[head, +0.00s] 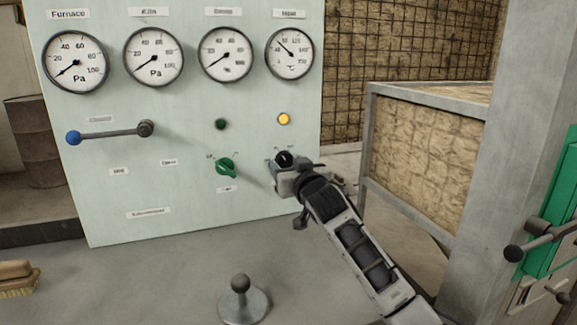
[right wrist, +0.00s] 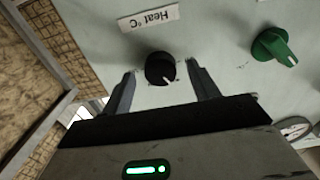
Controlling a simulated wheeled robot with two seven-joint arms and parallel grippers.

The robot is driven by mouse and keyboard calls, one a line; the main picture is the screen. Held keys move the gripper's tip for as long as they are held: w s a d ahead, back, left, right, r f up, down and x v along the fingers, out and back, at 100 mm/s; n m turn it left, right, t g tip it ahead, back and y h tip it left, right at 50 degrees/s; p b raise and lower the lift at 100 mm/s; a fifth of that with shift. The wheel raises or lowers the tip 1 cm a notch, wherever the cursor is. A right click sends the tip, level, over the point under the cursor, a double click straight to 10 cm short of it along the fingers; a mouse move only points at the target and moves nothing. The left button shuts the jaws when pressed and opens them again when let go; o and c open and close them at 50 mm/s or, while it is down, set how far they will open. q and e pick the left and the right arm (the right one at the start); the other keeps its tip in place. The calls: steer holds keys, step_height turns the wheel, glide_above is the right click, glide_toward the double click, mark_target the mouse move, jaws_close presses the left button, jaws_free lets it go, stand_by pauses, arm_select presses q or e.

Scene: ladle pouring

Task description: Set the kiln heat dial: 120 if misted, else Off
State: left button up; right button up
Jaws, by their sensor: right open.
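The black heat dial (head: 284,158) is on the pale green panel (head: 180,215), below a lit amber lamp (head: 284,119). My right gripper (head: 287,172) is at the dial. In the right wrist view, the dial (right wrist: 160,68) sits between the two open fingers (right wrist: 162,78), with a gap on both sides. Its white mark points toward the lower right of that upside-down view. The "Heat °C" label (right wrist: 148,18) is beside it. The scale around the dial is too small or hidden to read. No mist can be made out. My left gripper is out of view.
A green knob (head: 226,168) is left of the dial; it also shows in the right wrist view (right wrist: 274,46). Four-gauge row tops the panel, with a blue-ended lever (head: 110,133) below. A round-based stick (head: 241,300) and a brush (head: 17,278) are in front. A grey post (head: 487,150) stands right.

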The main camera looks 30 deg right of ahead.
steer(key=shift+w+d, duration=0.15)
steer(key=shift+w, duration=0.35)
steer(key=c, duration=1)
steer(key=shift+o, duration=0.2)
